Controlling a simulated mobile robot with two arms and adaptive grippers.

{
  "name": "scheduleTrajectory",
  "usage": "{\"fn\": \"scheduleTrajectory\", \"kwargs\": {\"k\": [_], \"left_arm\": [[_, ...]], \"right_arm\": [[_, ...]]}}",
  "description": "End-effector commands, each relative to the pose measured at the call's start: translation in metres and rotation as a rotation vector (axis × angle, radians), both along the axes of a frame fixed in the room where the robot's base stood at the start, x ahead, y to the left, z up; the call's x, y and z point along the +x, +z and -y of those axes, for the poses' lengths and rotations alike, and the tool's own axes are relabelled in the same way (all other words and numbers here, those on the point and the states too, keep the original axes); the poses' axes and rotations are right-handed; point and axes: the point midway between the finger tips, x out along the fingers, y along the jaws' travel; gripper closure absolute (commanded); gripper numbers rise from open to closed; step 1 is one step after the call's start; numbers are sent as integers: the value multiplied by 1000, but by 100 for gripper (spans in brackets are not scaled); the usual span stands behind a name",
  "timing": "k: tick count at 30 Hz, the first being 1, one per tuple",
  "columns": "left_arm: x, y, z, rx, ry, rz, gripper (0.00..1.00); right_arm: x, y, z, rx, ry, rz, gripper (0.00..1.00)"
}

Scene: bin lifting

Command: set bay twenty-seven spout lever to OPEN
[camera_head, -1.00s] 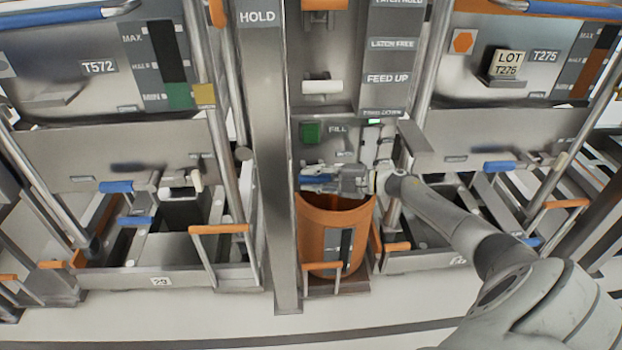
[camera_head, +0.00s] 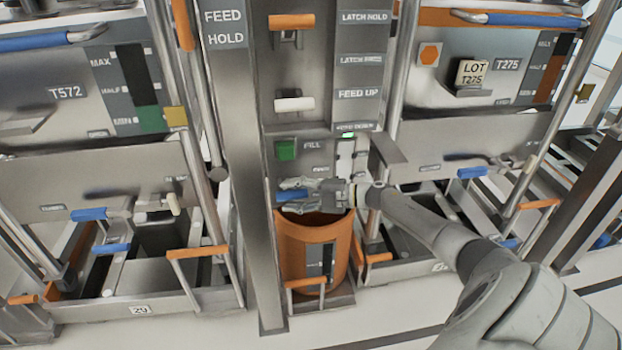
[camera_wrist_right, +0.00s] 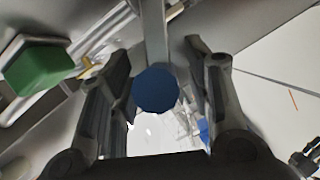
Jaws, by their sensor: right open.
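My right gripper (camera_head: 287,194) is at the centre panel, just above the mouth of an orange bin (camera_head: 310,250). A blue handle (camera_head: 293,197) shows between its fingers in the head view. In the right wrist view, the round dark blue end of that handle (camera_wrist_right: 156,89) sits between the two open fingers (camera_wrist_right: 157,55), with gaps on both sides. I take it for the spout lever, but no bay number or OPEN mark can be read on it. The gripper partly hides the handle. My left gripper is out of view.
A green FILL block (camera_head: 285,150) is above the gripper; it also shows in the right wrist view (camera_wrist_right: 38,68). A white handle (camera_head: 293,104) and an orange handle (camera_head: 292,22) are higher. A metal post (camera_head: 240,170) stands left of the bin.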

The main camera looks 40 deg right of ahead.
Motion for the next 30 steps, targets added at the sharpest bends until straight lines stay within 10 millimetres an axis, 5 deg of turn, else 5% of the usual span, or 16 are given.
{"fn": "scheduleTrajectory", "kwargs": {"k": [18, 30], "left_arm": [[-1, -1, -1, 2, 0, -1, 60], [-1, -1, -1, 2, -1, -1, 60]], "right_arm": [[-77, 14, 60, -1, 0, -2, 54], [-88, 18, 69, 0, -1, 2, 54]]}}
